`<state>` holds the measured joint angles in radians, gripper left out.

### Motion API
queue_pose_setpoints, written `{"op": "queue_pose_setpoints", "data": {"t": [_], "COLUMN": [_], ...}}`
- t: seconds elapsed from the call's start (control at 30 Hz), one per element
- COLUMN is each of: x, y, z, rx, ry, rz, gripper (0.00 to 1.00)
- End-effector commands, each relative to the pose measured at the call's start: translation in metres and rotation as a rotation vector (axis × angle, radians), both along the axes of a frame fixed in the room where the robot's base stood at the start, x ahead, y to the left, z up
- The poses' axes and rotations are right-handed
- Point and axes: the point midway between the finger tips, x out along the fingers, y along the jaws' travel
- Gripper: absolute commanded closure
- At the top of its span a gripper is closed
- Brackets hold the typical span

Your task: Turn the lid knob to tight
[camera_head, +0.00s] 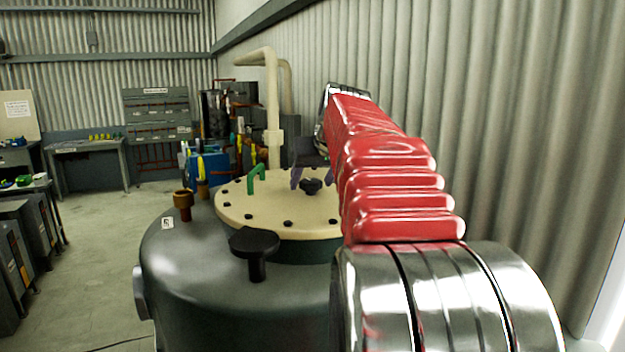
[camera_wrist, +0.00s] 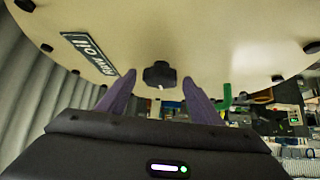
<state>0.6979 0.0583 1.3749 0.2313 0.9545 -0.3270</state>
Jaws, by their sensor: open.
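The lid knob (camera_head: 311,186) is a small dark lobed knob on the cream lid (camera_head: 240,212) of a dark tank. It also shows in the wrist view (camera_wrist: 160,75), near the middle, with a small light mark on its lower edge. My gripper (camera_head: 311,180) has purple fingers and is over the lid at the knob. In the wrist view my gripper (camera_wrist: 160,90) is open, with one finger on each side of the knob and visible gaps between. I cannot tell whether the fingertips are level with the knob. Part of the lid is hidden behind my red arm.
A green handle (camera_head: 257,179) stands on the lid, left of the knob. A black T-shaped handle (camera_head: 254,250) and a brown fitting (camera_head: 183,204) rise from the dark tank (camera_head: 210,275). The corrugated wall (camera_head: 480,120) is on the right. A label plate (camera_wrist: 89,58) lies on the lid.

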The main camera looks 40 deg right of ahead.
Motion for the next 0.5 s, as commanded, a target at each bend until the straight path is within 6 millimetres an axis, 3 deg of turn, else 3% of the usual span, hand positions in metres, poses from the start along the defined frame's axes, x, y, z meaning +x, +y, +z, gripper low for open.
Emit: {"op": "queue_pose_setpoints", "data": {"t": [0.17, 0.5], "x": [0.0001, 0.0002], "y": [0.0004, 0.0008], "z": [0.0002, 0.0006], "rx": [0.000, 0.000], "ry": [0.000, -0.001], "rz": [0.000, 0.001], "gripper": [0.40, 0.64]}}
